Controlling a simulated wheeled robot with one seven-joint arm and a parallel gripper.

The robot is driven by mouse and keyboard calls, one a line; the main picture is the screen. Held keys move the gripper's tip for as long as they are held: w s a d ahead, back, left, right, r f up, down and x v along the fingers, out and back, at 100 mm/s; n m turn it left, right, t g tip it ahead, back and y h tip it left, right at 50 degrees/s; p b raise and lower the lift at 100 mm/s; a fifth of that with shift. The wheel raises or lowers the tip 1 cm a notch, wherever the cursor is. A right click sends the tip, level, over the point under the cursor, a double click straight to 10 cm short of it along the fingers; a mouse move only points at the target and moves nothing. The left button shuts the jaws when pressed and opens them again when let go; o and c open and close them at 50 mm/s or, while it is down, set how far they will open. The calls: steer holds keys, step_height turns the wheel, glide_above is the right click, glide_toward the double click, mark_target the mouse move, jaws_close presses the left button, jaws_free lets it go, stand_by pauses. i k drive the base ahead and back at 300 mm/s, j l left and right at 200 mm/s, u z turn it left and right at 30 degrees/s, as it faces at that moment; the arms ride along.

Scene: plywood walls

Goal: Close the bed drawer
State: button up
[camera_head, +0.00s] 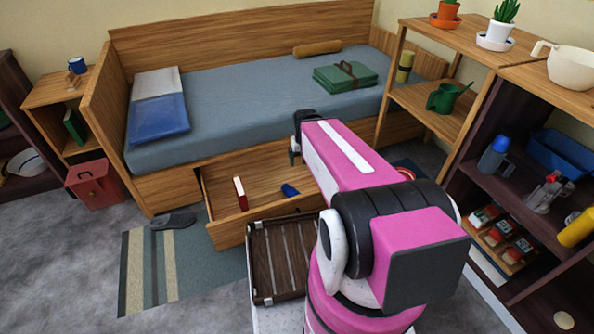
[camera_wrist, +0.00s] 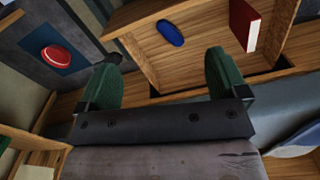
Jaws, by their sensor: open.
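The bed drawer (camera_head: 228,235) is wooden and stands pulled out from under the bed (camera_head: 180,187). A red book (camera_head: 241,193) and a blue oval item (camera_head: 290,190) lie in it. In the wrist view the drawer (camera_wrist: 192,62) shows at the top, with the red book (camera_wrist: 246,22) and the blue item (camera_wrist: 171,33) in it. My gripper (camera_wrist: 160,80) is open, its two green fingers apart with nothing between them. In the head view my gripper (camera_head: 296,138) is near the bed's front side, behind the drawer's right part, mostly hidden by my pink arm.
A slatted dark tray (camera_head: 280,262) lies in front of the drawer, close to my arm. Shelves (camera_head: 500,180) stand close on the right. Grey floor is free at far left.

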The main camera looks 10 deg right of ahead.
mark_target(266, 188)
steer(key=k+j+z, duration=0.75)
steer(key=l, duration=0.1)
